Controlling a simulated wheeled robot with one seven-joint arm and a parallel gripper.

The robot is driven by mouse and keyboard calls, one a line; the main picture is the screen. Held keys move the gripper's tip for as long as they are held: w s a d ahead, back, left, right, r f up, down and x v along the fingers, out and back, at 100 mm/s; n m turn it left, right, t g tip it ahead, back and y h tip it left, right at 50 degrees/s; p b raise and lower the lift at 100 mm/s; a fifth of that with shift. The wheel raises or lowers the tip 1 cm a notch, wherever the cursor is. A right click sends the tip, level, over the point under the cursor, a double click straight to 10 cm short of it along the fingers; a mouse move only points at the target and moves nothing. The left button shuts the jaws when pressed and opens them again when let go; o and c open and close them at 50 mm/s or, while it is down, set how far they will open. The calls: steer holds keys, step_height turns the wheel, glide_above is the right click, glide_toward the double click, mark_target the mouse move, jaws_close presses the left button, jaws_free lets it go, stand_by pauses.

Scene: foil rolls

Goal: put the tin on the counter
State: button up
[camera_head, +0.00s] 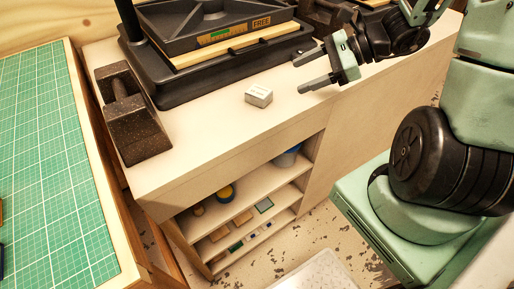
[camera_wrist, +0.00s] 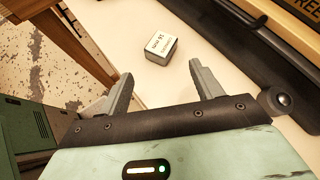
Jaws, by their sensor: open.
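A small pale box-shaped tin (camera_head: 259,95) with dark lettering on top rests on the light counter (camera_head: 215,135), in front of the black press. In the wrist view the tin (camera_wrist: 160,47) lies ahead of the fingertips, near the middle of the picture. My gripper (camera_head: 306,72) is open and empty, to the right of the tin in the head view. In the wrist view its two grey fingers (camera_wrist: 162,78) are spread, with bare counter between them. The fingers do not touch the tin.
A black press (camera_head: 200,85) stands behind the tin. A dark heavy block (camera_head: 135,130) sits at the counter's left end. Shelves (camera_head: 250,200) with several small items are open below. A green cutting mat (camera_head: 45,150) lies at the far left. Counter around the tin's front is clear.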

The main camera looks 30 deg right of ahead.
steer(key=s+a+n+g+h, duration=0.2)
steer(key=s+a+n, duration=0.3)
steer(key=n, duration=0.5)
steer(key=s+a+r+n+g+h, duration=0.1)
steer(key=s+a+n+h, duration=0.3)
steer(key=a+n, duration=0.6)
steer(key=s+a+r+n+g+h, duration=0.1)
steer(key=s+a+n+g+h, duration=0.1)
steer(key=s+a+n, duration=0.4)
steer(key=shift+s+a+n+g+h, duration=0.35)
steer(key=shift+a+n+g, duration=0.6)
steer(key=shift+n, duration=1.05)
